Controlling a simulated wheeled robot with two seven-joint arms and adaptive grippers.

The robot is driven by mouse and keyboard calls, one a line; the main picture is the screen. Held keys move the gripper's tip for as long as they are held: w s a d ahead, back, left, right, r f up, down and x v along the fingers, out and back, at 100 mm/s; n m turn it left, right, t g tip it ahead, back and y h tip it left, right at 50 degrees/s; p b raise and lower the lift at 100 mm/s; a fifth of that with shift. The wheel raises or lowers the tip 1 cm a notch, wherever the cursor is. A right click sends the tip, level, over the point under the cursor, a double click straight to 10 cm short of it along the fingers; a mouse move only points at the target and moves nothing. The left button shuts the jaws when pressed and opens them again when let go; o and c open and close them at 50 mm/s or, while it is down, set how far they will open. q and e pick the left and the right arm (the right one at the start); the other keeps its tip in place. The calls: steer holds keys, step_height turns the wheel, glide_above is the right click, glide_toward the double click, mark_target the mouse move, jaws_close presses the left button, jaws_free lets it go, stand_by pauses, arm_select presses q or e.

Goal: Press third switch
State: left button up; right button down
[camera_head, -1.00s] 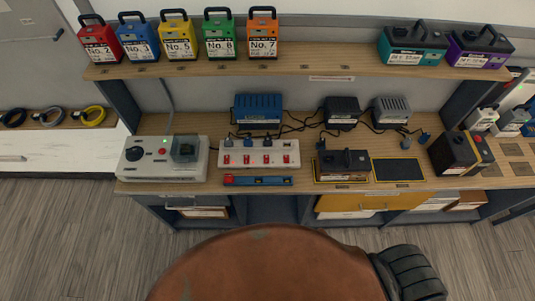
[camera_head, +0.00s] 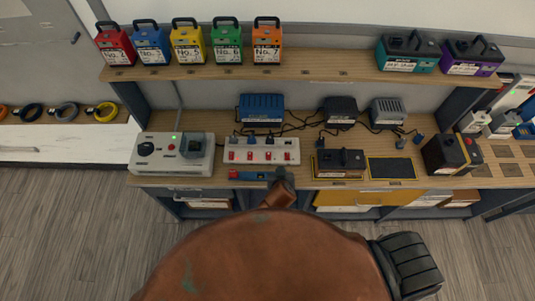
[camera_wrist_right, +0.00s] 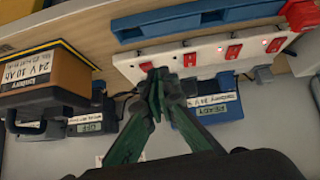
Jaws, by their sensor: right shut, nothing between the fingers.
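The white power strip (camera_head: 262,145) with a row of red switches lies on the bench, plugs along its back edge. Its third switch from the left (camera_head: 268,155) shows red in the head view. In the right wrist view the strip (camera_wrist_right: 125,60) appears upside down, with red switches (camera_wrist_right: 190,59) and small red lights beside some of them. My right gripper (camera_wrist_right: 155,76) is shut and empty. Its tips overlap the strip's end nearest the battery in that view; contact cannot be told. My right arm's dark end shows in front of the strip in the head view. My left gripper is out of view.
A blue bar (camera_head: 250,175) lies in front of the strip. A grey control box (camera_head: 172,158) stands left, a black-and-brown battery (camera_head: 340,162) right. Chargers with cables (camera_head: 262,108) stand behind. A shelf above holds numbered coloured packs (camera_head: 188,45). The dark mat (camera_head: 391,168) is bare.

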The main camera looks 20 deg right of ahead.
steer(key=w+a+r+t, duration=0.1)
steer(key=w+a+r, duration=0.2)
steer(key=a+r, duration=0.2)
steer(key=shift+m+t, duration=0.3)
steer(key=shift+t, duration=0.1)
steer(key=shift+d, duration=0.1)
steer(key=p, duration=0.1)
glide_above(268, 158)
steer(key=f, duration=0.5)
steer(key=shift+s+a+f, duration=0.25)
steer(key=shift+s+f, duration=0.05)
steer(key=shift+s, duration=0.1)
steer(key=f, duration=0.3)
steer(key=shift+w+d+f, duration=0.15)
steer(key=shift+w+f, duration=0.05)
steer(key=shift+w, duration=0.15)
steer(key=shift+f, duration=0.55)
